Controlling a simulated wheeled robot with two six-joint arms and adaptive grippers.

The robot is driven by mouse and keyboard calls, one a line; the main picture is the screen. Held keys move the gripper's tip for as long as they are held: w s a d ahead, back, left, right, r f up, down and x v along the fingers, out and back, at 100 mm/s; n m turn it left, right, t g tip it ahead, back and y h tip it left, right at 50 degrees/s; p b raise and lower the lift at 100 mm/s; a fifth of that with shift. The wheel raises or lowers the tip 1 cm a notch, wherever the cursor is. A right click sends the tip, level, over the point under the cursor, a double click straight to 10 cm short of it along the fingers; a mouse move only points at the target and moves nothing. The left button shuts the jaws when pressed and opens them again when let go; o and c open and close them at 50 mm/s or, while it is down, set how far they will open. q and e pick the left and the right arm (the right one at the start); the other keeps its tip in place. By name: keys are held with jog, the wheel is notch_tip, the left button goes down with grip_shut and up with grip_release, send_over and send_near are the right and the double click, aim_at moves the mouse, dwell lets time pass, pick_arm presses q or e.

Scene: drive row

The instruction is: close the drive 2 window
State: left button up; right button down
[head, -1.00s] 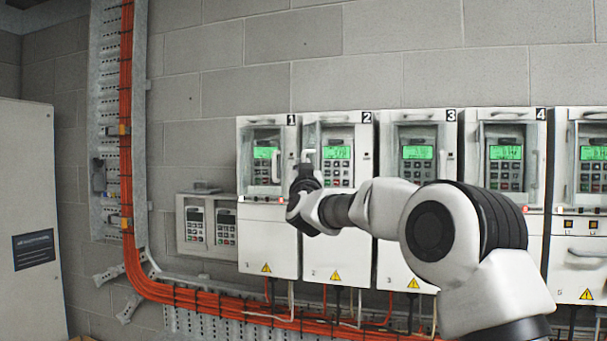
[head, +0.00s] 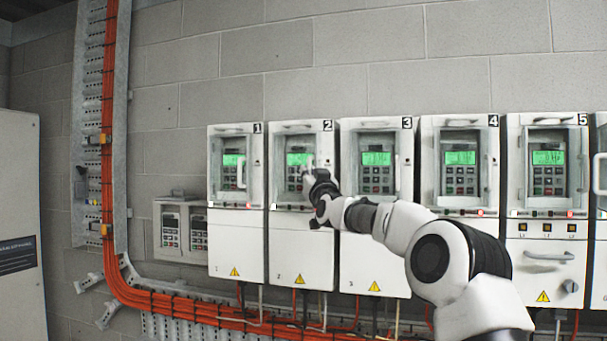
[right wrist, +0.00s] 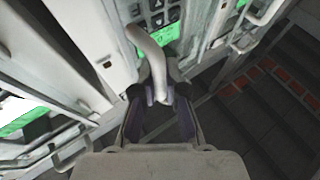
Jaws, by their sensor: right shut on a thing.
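Drive 2 (head: 303,250) is a white wall unit with a "2" label, a green display and a keypad. Its window handle (head: 309,165) stands out in front of the display, left of where the other drives' handles sit, so the window looks partly open. My right gripper (head: 318,178) is at this handle, in front of the drive. In the right wrist view, the pale curved handle (right wrist: 150,50) runs down between the dark fingers of my right gripper (right wrist: 160,105), which are shut on it. The window's pane is hard to make out. My left gripper is not in view.
Drive 1 (head: 236,250) stands close on the left and drive 3 (head: 374,250) close on the right, with more drives beyond. Orange cables (head: 108,200) run down the wall and under the drives. A grey cabinet (head: 20,190) stands at far left.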

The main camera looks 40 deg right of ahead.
jog(key=shift+w+d+r, duration=0.1)
jog(key=shift+d+r, duration=0.1)
jog(key=shift+d, duration=0.6)
jog(key=shift+r, duration=0.2)
jog(key=c, duration=1.5)
grip_release()
jog(key=shift+f, duration=0.15)
jog(key=v, duration=1.2)
